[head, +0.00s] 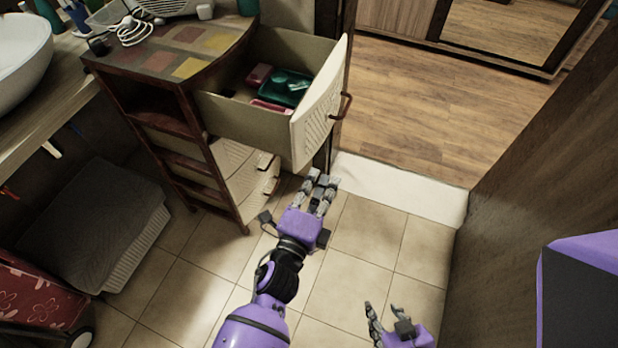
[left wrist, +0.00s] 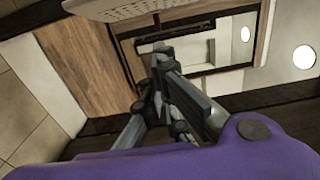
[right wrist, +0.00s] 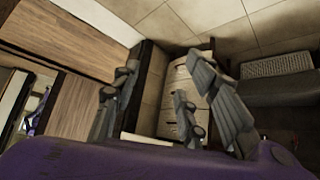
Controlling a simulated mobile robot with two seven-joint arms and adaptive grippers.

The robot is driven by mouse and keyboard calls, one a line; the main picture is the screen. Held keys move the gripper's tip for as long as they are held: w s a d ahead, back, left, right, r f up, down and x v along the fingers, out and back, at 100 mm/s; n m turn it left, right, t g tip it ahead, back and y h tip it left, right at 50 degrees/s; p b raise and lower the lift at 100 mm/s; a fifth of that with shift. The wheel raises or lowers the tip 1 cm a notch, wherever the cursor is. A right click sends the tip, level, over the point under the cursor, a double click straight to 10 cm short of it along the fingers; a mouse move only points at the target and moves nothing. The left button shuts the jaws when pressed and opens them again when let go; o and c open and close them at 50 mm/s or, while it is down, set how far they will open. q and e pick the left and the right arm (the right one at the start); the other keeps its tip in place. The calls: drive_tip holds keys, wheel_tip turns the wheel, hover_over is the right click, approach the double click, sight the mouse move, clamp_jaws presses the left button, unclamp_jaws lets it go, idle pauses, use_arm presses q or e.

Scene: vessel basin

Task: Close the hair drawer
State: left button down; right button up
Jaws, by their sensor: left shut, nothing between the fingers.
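The top drawer (head: 235,118) of the small wooden cabinet is pulled well out. Its curved cream front (head: 320,105) has a dark handle (head: 345,103). Green and pink items (head: 284,88) lie inside. My left gripper (head: 322,186) is shut and empty, just below the drawer front in the head view; I cannot tell the exact gap between them. In the left wrist view its fingers (left wrist: 165,70) are together, and a pale ridged panel (left wrist: 110,9), likely the drawer front, shows at the top. My right gripper (head: 386,318) is open and empty, low over the floor and away from the cabinet.
The cabinet top (head: 175,55) holds a hairdryer-like coiled white cord (head: 137,30) and other items. Lower drawers (head: 245,178) sit below. A dark wooden panel (head: 540,160) stands right. Tiled floor (head: 375,235) is clear.

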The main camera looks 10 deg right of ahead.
use_arm(q)
drive_tip(key=w+p, duration=0.1)
drive_tip(key=w, duration=0.7)
drive_tip(key=shift+d, duration=0.15)
use_arm(e)
drive_tip(key=shift+w+r, duration=0.1)
drive_tip(key=shift+r, duration=0.4)
use_arm(q)
drive_tip(key=shift+f, duration=0.1)
use_arm(e)
drive_tip(key=shift+s, duration=0.25)
